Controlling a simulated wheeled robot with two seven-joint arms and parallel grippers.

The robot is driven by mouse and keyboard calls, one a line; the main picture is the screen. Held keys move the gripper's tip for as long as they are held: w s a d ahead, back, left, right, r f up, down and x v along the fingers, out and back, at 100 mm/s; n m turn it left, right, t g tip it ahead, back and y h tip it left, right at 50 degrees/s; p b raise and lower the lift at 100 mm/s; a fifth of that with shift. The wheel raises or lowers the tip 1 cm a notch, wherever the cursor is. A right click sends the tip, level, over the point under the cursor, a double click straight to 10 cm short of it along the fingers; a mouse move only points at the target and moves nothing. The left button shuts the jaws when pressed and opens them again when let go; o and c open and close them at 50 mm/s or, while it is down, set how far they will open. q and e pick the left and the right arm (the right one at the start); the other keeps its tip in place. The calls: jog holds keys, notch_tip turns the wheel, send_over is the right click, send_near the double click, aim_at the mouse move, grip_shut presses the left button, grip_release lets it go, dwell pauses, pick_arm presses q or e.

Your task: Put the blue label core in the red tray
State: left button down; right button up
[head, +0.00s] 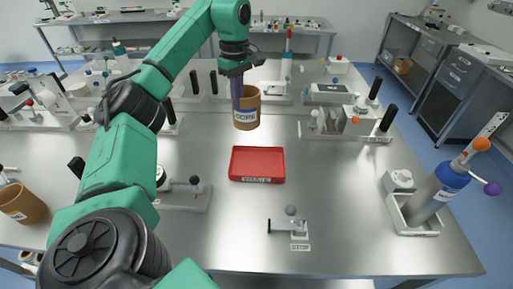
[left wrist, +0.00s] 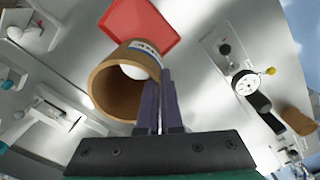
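The blue label core (head: 246,112) is a short brown cardboard tube with a blue-and-white label band. My left gripper (head: 237,97) reaches down to its left rim in the head view. In the left wrist view the two purple fingers (left wrist: 159,100) are close together on the wall of the core (left wrist: 112,88), whose open end faces the camera. The core appears raised above the table, behind the tray. The red tray (head: 257,165) is shallow, empty and marked WASTE, lying flat mid-table. It also shows in the left wrist view (left wrist: 148,17). My right gripper is not in view.
A small STOP fixture (head: 298,225) stands in front of the tray. A grey cylinder with a blue band (head: 437,192) stands at the right. Several fixtures line the back. Bare table surrounds the tray.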

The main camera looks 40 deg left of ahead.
aim_at(238, 124)
pick_arm(q)
jog(key=f, duration=0.2)
jog(key=s+d+f+b, duration=0.1)
jog(key=f, duration=0.1)
jog(key=f+b, duration=0.1)
jog(key=f, duration=0.1)
jog(key=shift+s+d+f, duration=0.2)
jog(key=shift+s+f, duration=0.2)
notch_tip(238, 124, down, 12)
jog(key=w+p, duration=0.1)
jog(key=p, duration=0.1)
jog(key=shift+a+f, duration=0.2)
jog(key=shift+a, duration=0.2)
jog(key=c, duration=1.1)
grip_release()
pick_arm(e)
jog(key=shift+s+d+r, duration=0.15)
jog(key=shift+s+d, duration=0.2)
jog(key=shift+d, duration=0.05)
